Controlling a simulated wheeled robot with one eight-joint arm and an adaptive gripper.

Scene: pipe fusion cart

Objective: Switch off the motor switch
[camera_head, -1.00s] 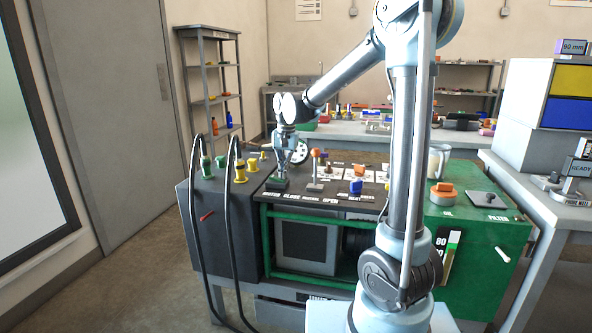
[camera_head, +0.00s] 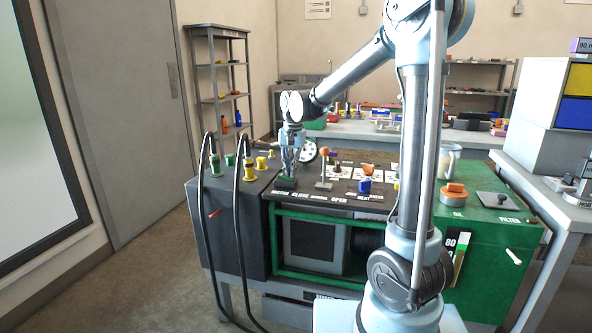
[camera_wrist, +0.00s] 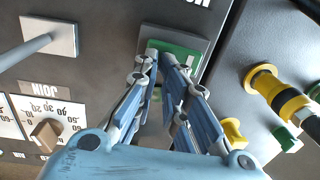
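The motor switch (camera_head: 285,183) is a green rocker in a dark frame at the left end of the dark control panel. In the wrist view, the green switch (camera_wrist: 187,47) lies just beyond my fingertips. My gripper (camera_head: 288,174) points down over it, and in the wrist view my gripper (camera_wrist: 159,57) has its fingertips close together with nothing held between them. The tips overlap the switch in view; I cannot tell whether they touch it. The fingers hide part of the switch, and its rocker position is unclear.
A lever with an orange knob (camera_head: 324,152) stands right of the switch. Yellow connectors (camera_head: 250,167) and black cables (camera_head: 236,215) are at the left. A blue knob (camera_head: 364,185) and an orange cap (camera_head: 453,190) are farther right on the cart (camera_head: 490,235).

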